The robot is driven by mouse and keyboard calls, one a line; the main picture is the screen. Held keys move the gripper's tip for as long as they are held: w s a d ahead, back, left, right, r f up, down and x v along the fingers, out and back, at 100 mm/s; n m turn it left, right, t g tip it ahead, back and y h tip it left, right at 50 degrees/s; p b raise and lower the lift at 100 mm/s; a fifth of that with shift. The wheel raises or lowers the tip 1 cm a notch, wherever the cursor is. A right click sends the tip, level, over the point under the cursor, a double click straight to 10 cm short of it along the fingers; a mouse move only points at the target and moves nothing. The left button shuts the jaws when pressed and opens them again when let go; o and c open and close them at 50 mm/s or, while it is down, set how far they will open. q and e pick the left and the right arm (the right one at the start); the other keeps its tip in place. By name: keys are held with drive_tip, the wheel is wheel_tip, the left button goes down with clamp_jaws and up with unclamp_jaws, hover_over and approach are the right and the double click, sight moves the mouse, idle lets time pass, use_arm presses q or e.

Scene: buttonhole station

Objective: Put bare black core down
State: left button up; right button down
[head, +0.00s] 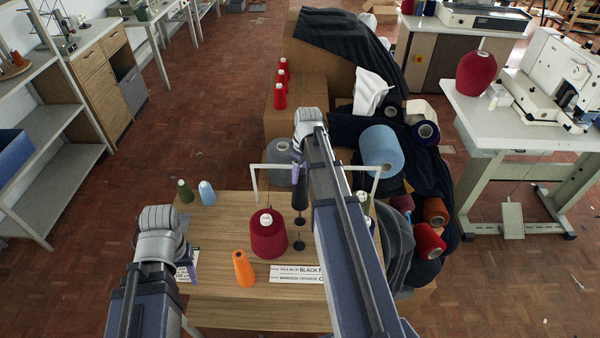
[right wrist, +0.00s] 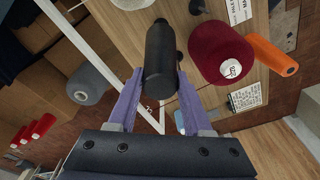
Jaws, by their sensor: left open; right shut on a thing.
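A bare black core (right wrist: 160,50) sits between the purple fingers of my right gripper (right wrist: 160,78), which is shut on it. In the head view the black core (head: 299,198) hangs below my right gripper (head: 297,168), above the wooden table (head: 215,230). A small dark round piece (head: 299,236) shows just below it; whether they touch is unclear. My left gripper (head: 180,248) is at the table's left edge, open, its fingers mostly hidden by its wrist, with nothing visible in it.
Green (head: 185,191) and pale blue (head: 207,193) cones stand at the back left. A printed label (head: 296,273) lies in front. A white frame (head: 254,180) crosses the back. The table's left middle is bare.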

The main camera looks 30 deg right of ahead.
sight(300, 188)
drive_tip(key=shift+r, duration=0.6)
drive_tip(key=shift+r+p, duration=0.1)
drive_tip(key=shift+p, duration=0.3)
wheel_tip(300, 188, up, 6)
drive_tip(key=p, duration=0.6)
drive_tip(key=shift+r, duration=0.2)
drive_tip(key=shift+r+p, duration=0.4)
drive_tip(key=shift+p, duration=0.2)
wheel_tip(300, 188, down, 12)
drive_tip(key=b, duration=1.2)
drive_tip(key=shift+f, duration=0.15)
wheel_tip(300, 188, up, 15)
drive_tip(key=p, duration=1.4)
wheel_tip(300, 188, down, 15)
drive_tip(key=b, duration=1.4)
drive_tip(key=shift+r, duration=0.25)
